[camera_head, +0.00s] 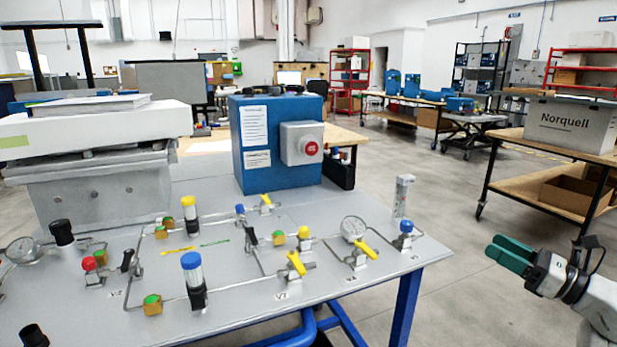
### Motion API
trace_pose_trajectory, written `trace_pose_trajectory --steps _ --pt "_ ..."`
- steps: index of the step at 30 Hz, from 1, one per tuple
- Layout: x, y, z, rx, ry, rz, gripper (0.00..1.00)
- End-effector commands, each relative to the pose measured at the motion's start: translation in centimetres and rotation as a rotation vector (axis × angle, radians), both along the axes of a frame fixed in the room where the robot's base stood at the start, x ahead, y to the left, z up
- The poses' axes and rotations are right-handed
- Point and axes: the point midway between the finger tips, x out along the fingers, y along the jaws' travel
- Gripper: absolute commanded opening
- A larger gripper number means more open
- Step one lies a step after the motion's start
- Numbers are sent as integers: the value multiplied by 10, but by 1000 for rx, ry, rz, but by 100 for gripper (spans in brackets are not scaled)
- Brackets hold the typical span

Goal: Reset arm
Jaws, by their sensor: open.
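My gripper (511,254) shows at the right of the view, with green fingers pointing left. It is open and empty, and it hangs in free air over the floor, apart from the table's right edge. My arm comes in from the lower right corner; most of it is outside the view. The grey panel table (375,286) carries thin metal pipes, valves with yellow handles (296,263), and gauges (353,228). Nothing touches the gripper.
A blue box (250,178) with a red button (311,149) stands at the table's back. A grey machine (95,190) stands at left. A wooden bench with a grey Norquell box (570,125) stands behind the gripper at right. Floor (440,215) between is clear.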

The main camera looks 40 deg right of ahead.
Motion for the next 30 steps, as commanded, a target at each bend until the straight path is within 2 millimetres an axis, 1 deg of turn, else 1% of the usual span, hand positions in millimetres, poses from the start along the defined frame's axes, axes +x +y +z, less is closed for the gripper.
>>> trace_pose_trajectory --steps 1,8,11,13,17,20,23,26,29,30 --pt "6 3 2 27 -24 -9 57" --pt "28 12 20 214 -173 -83 57" --pt "38 18 27 359 -265 -122 57" --pt "43 21 30 495 -336 -151 57" --pt "46 25 25 776 -453 -206 57" --pt "48 29 10 1008 -518 -247 57" --pt "49 35 -15 1251 -560 -297 57" --pt "49 46 -48 1496 -577 -359 57" --pt "50 64 -88 1739 -568 -438 57" --pt "49 74 -105 1835 -556 -478 57"
